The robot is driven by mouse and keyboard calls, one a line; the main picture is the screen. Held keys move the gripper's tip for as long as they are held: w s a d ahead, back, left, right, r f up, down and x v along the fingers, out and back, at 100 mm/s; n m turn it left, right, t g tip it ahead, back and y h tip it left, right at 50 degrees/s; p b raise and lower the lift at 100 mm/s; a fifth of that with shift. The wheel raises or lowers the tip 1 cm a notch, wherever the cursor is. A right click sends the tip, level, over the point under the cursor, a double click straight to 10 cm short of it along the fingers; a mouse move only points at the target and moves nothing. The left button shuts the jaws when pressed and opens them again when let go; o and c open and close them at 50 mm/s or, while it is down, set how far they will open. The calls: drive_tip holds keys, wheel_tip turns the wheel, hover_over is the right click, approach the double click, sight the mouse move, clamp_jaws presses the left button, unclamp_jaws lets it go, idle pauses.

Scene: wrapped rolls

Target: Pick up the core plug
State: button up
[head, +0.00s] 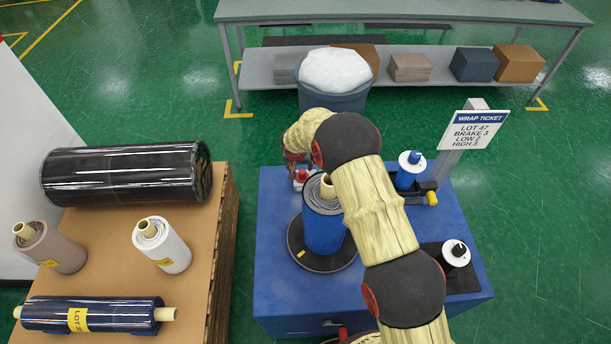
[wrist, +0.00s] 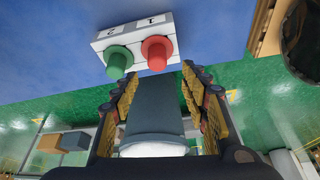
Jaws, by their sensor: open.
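In the wrist view, a red plug-shaped piece (wrist: 157,52) and a green one (wrist: 118,62) stand on a white block (wrist: 135,32) marked 1 and 2. I cannot tell which is the core plug. My gripper (wrist: 160,78) is open and empty, with its fingers spread just short of the block and the red piece close to the gap. In the head view, the red piece (head: 301,174) shows on the blue cabinet top (head: 275,215), left of the film roll. My gripper is mostly hidden there behind my arm.
A blue-wrapped roll (head: 324,232) stands upright on a dark turntable (head: 345,262) beside the block. Spindles with blue (head: 411,160) and black (head: 457,252) tops stand to the right. A grey bin (head: 336,100) stands behind. A pallet (head: 195,250) of rolls is at left.

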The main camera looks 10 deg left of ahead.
sight(302, 171)
drive_tip(key=shift+s+d+x, duration=0.1)
drive_tip(key=shift+x, duration=1.6)
drive_tip(key=shift+s+d+x, duration=0.1)
drive_tip(key=shift+x, duration=1.55)
drive_tip(key=shift+f, duration=0.1)
drive_tip(key=c, duration=1.1)
